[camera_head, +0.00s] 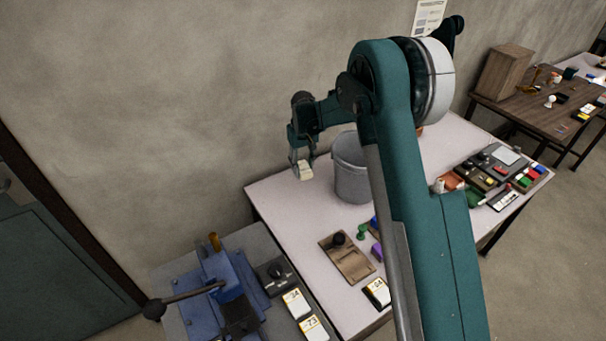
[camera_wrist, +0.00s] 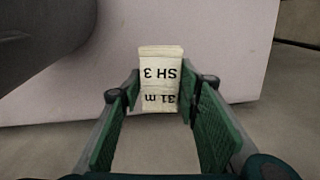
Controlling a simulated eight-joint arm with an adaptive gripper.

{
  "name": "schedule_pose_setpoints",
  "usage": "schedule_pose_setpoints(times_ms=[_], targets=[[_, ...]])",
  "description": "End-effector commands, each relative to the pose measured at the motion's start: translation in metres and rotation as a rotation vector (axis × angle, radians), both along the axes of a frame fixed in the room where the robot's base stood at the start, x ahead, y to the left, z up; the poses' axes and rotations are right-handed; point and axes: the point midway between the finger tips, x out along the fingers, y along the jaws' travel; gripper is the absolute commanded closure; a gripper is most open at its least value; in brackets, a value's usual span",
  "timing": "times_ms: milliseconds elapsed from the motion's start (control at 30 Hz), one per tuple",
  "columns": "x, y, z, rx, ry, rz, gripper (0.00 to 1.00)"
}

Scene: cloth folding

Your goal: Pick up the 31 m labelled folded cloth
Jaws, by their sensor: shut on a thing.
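The folded cloth (camera_wrist: 160,78) is a small cream block. In the wrist view its print reads upside down as "31 m" and "SH 3". My gripper (camera_wrist: 160,105) is shut on it, with a green finger on each side. In the head view the cloth (camera_head: 303,171) hangs at the tips of my gripper (camera_head: 302,165), raised in front of the wall near the back left corner of the pale table (camera_head: 285,205). The cloth's far side is hidden.
A grey bin (camera_head: 352,170) stands on the table right of my gripper. A brown tray (camera_head: 347,257) lies nearer the front. A blue machine with a lever (camera_head: 228,285) stands at the lower left. Part of the table is hidden behind my arm.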

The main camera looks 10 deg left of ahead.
Motion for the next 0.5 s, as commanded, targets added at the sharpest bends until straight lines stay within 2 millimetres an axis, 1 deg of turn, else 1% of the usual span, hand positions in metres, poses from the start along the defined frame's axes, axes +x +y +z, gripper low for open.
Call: schedule_pose_setpoints(times_ms=[33, 100, 200, 333, 500], targets=[[0.0, 0.0, 0.007, 0.0, 0.0, 0.0, 0.79], [0.0, 0.0, 0.015, 0.0, 0.0, 0.0, 0.79], [0.0, 0.0, 0.022, 0.0, 0.0, 0.0, 0.79], [0.0, 0.0, 0.026, 0.0, 0.0, 0.0, 0.79], [0.0, 0.0, 0.026, 0.0, 0.0, 0.0, 0.79]])
